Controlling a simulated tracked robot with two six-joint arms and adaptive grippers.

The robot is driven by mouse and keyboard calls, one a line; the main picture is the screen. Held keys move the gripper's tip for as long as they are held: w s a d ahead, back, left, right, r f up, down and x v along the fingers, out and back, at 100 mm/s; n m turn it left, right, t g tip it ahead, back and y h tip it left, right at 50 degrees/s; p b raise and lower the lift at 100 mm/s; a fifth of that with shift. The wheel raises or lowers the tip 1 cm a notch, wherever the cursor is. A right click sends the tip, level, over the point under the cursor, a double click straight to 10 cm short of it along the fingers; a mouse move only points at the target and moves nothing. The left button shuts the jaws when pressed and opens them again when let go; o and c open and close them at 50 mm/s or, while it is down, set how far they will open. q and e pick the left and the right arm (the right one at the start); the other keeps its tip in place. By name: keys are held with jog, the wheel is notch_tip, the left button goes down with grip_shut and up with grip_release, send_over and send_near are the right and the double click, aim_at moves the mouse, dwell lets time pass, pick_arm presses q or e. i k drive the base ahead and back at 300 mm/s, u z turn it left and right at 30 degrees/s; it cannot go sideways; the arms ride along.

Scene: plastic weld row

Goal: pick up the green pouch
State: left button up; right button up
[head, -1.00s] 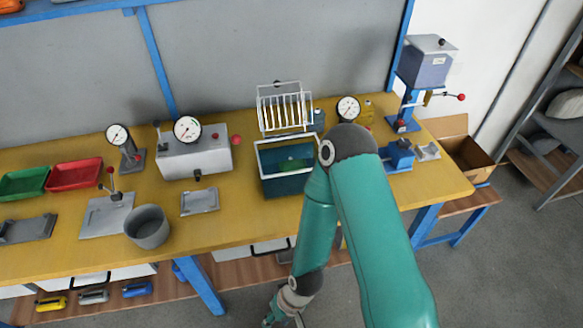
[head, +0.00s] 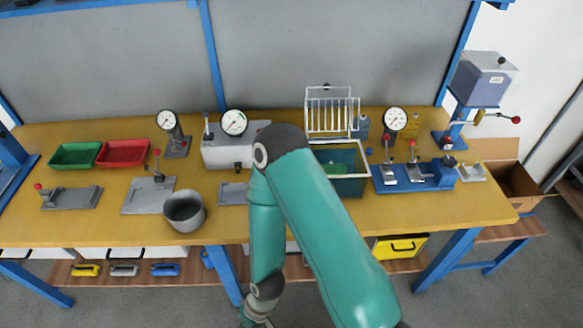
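A green item (head: 336,169), likely the pouch, lies inside a dark teal open bin with a pale rim (head: 368,162) on the yellow bench. The bin's front left is hidden by my arm, and only part of the green item shows. My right arm comes up from the bottom edge, bends at the elbow in front of the bench and hangs down to its wrist at the bottom edge. The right gripper's fingers are cut off by the frame, well below and left of the bin. My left gripper is out of view.
A white wire rack (head: 332,112) stands behind the bin. A blue clamp fixture (head: 414,176) stands right of it and a gauge (head: 395,120) behind it. A grey pot (head: 184,211) is to the left. Green (head: 75,154) and red (head: 123,152) trays lie farther left.

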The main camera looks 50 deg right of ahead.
aim_at(333, 169)
jog(key=u, duration=0.45)
jog(key=k, duration=1.7)
jog(key=z, duration=0.95)
jog(key=i, duration=1)
jog(key=u, duration=0.05)
